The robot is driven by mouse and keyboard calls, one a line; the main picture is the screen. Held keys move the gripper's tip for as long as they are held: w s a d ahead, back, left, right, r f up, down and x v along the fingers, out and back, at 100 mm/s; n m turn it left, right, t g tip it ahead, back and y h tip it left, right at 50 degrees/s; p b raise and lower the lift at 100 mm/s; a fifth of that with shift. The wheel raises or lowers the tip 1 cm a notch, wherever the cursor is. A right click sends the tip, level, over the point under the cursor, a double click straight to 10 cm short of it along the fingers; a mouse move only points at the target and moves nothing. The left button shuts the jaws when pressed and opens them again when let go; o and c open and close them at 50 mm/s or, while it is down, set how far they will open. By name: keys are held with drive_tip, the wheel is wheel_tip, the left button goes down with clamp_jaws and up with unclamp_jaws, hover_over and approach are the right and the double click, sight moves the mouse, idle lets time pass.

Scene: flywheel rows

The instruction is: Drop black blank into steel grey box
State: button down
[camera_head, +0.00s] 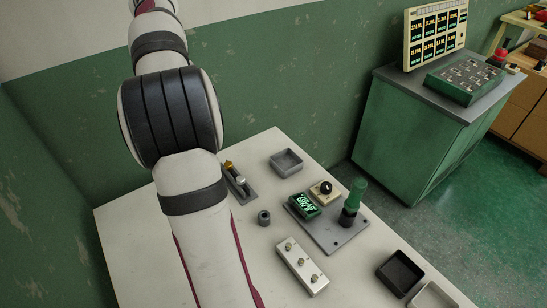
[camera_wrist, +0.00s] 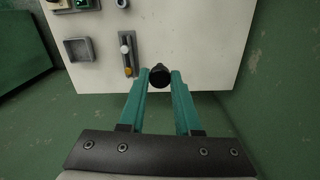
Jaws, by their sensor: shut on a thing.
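The black blank (camera_wrist: 160,77) is a dark round piece between the two teal fingertips of my gripper (camera_wrist: 160,72) in the wrist view. My gripper is shut on it, over the white table near its edge. The steel grey box (camera_head: 286,162) is a shallow open square tray at the back of the table. It also shows in the wrist view (camera_wrist: 79,49), left of my gripper and apart from it, and looks empty. In the head view my arm shows, but my gripper and the blank are not in sight.
A grey holder (camera_wrist: 128,58) with white and orange pieces stands between my gripper and the grey box. A grey ring (camera_head: 264,218), a panel with a green-topped lever (camera_head: 355,195), a white block (camera_head: 302,267) and a black box (camera_head: 400,272) are on the table.

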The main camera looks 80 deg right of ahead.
drive_tip(key=s+d+f+m, duration=0.2)
drive_tip(key=s+d+f, duration=0.25)
drive_tip(key=s, duration=0.45)
drive_tip(key=s+d+f+m, duration=0.2)
drive_tip(key=s+d+f, duration=0.25)
drive_tip(key=s, duration=0.55)
drive_tip(key=s+d+f+m, duration=0.1)
drive_tip(key=s+d+f, duration=0.4)
drive_tip(key=s, duration=0.4)
drive_tip(key=w+d+f, duration=0.1)
drive_tip(key=w+f, duration=0.2)
drive_tip(key=w+d+f, duration=0.2)
drive_tip(key=w+f, duration=0.1)
drive_tip(key=f, duration=0.1)
drive_tip(key=w+d+f, duration=0.1)
drive_tip(key=w+f, duration=0.2)
drive_tip(key=f, duration=0.1)
drive_tip(key=shift+w+d, duration=0.25)
drive_tip(key=shift+w, duration=0.05)
drive_tip(key=shift+f, duration=0.15)
drive_tip(key=shift+f, duration=0.1)
drive_tip(key=shift+f, duration=0.35)
drive_tip(key=shift+f, duration=0.15)
